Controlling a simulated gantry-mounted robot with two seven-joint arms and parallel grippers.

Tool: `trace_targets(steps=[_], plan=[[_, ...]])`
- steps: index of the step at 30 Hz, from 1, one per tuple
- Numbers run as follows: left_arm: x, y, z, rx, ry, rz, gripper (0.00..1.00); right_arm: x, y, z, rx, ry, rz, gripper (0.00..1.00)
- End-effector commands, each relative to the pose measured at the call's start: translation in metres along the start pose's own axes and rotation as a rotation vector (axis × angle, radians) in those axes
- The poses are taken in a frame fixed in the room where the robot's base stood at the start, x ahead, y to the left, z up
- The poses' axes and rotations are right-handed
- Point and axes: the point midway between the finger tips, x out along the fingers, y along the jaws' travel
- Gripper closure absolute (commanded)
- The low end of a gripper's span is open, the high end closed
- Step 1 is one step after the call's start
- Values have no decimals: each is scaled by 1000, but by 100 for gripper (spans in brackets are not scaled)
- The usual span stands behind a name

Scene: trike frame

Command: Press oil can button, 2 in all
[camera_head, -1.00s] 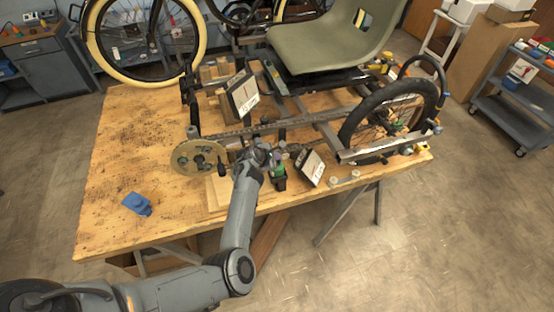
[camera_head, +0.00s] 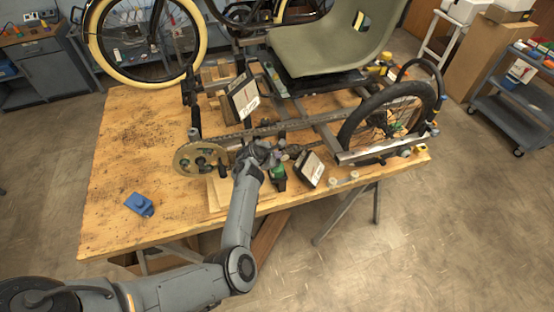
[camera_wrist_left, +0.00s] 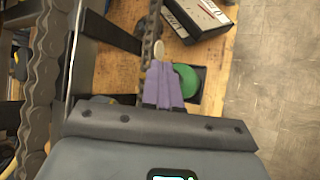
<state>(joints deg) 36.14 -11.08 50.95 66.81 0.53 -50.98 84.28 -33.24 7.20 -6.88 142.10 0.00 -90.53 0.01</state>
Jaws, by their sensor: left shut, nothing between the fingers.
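A small dark object with a green round part (camera_head: 278,173) stands near the front edge of the table; I take it for the oil can, but its button cannot be made out. In the left wrist view the green round part (camera_wrist_left: 188,78) shows just right of the fingers, partly hidden behind them. My left gripper (camera_head: 274,152) is shut and empty, close to the green part and by the trike's front bar. Its purple fingers (camera_wrist_left: 164,72) are together in the left wrist view; whether they touch the green part cannot be told. My right gripper is not in view.
The trike frame (camera_head: 322,127) with its chain and wheels fills the table's back and right. A blue object (camera_head: 139,204) lies at the left front. The wooden table (camera_head: 125,150) is mostly clear at left.

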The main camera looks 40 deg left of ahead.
Motion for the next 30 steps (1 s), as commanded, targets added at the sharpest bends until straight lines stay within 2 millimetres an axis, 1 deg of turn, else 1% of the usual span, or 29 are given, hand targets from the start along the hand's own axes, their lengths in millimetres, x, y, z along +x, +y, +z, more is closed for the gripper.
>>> trace_targets(steps=[7, 11, 24, 30], plan=[[0, 0, 0, 0, 0, 1, 100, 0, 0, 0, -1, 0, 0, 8], [-3, 3, 2, 0, 0, 1, 100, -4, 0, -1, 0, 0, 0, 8], [-31, 23, 23, -1, 0, 1, 100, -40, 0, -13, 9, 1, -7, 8], [-35, 26, 26, 0, 0, 0, 100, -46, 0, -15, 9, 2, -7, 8]])
